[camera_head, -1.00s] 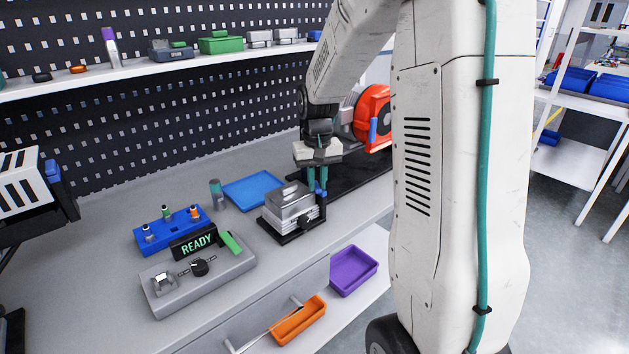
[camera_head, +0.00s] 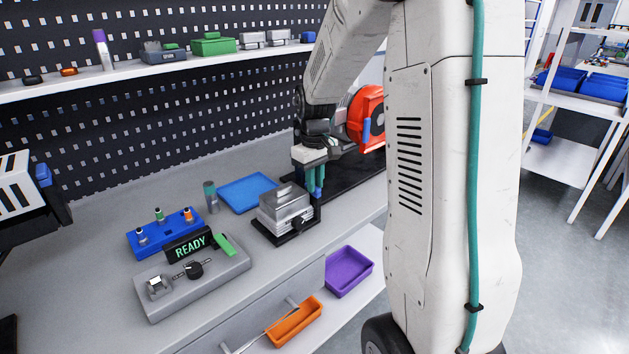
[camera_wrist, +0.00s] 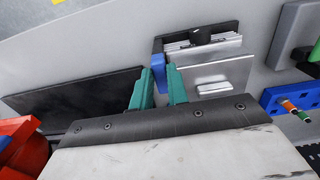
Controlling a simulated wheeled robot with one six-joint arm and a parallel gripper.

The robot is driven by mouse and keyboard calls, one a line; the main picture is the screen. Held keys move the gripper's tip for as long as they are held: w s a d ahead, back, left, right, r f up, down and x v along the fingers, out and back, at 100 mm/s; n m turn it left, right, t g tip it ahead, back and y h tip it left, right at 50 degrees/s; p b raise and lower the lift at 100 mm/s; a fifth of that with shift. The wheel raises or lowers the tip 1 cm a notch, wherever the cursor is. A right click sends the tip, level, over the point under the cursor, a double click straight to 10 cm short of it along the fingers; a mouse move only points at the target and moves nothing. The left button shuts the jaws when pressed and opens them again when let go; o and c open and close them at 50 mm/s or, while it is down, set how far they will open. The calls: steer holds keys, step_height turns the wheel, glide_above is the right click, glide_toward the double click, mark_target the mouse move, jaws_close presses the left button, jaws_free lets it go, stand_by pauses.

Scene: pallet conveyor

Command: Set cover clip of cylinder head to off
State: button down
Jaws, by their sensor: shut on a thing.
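The cylinder head (camera_head: 285,208), a silver block with a raised plate on top, sits in a black fixture (camera_head: 300,232) on the bench. It also shows in the wrist view (camera_wrist: 222,76). The blue cover clip (camera_wrist: 159,70) is at the side edge of the cylinder head in the wrist view. My gripper (camera_wrist: 158,80) has its two teal fingers on either side of the clip, shut on it. In the head view my gripper (camera_head: 315,185) points down at the right side of the cylinder head. The finger tips partly hide the clip.
A grey unit with a READY display (camera_head: 189,244) stands left of the fixture, by a blue holder (camera_head: 160,240) with small parts. A blue tray (camera_head: 247,194) lies behind. Orange (camera_head: 293,322) and purple (camera_head: 348,272) bins are below the front edge. A red-orange machine (camera_head: 365,115) stands behind my wrist.

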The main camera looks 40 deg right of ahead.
steer(key=shift+w+r, duration=0.1)
steer(key=c, duration=1.4)
jaws_free()
steer(key=shift+o, duration=0.2)
step_height(320, 180, up, 8)
steer(key=shift+f, duration=0.1)
